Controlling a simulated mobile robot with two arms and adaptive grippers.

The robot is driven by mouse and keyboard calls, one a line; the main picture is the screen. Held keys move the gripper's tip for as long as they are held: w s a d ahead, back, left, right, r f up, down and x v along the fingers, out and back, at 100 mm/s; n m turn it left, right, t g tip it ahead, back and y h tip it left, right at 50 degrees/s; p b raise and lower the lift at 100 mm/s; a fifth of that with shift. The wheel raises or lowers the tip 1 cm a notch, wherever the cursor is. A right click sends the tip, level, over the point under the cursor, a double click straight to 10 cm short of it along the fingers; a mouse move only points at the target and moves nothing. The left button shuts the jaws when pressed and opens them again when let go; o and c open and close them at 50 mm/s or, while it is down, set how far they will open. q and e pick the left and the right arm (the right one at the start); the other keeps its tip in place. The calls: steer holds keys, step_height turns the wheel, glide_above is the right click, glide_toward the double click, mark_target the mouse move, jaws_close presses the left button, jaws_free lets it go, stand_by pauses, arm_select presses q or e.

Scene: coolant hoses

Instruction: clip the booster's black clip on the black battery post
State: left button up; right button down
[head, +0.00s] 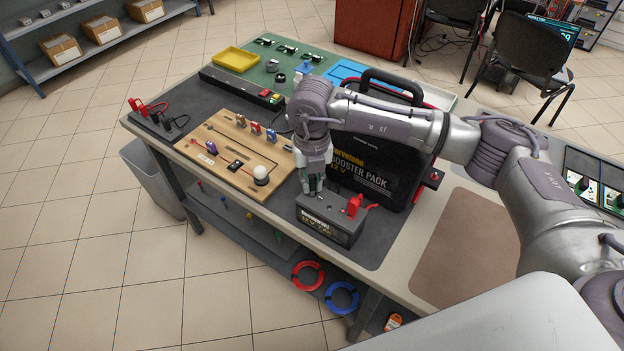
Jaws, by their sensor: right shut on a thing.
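The booster pack (365,172), a large black case with a handle, stands on the bench behind the battery. The dark grey battery (326,227) sits near the bench's front edge. A red clip (355,206) is at the battery's right end. My right gripper (313,187) points down over the battery's left part, shut on the black clip, which is mostly hidden by the fingers. I cannot tell whether the clip touches the black post, which is also hidden. My left gripper is not in view.
A wooden board (222,150) with switches and a white bulb lies left of the battery. Another red clip (148,106) lies at the bench's left end. A yellow tray (236,59) is at the back. The brown mat (465,250) on the right is clear.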

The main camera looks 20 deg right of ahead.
steer(key=shift+f, duration=0.2)
steer(key=shift+f+b, duration=0.1)
steer(key=shift+b, duration=0.35)
stand_by(0.4)
steer(key=c, duration=0.7)
jaws_free()
step_height(320, 180, up, 9)
steer(key=p, duration=0.5)
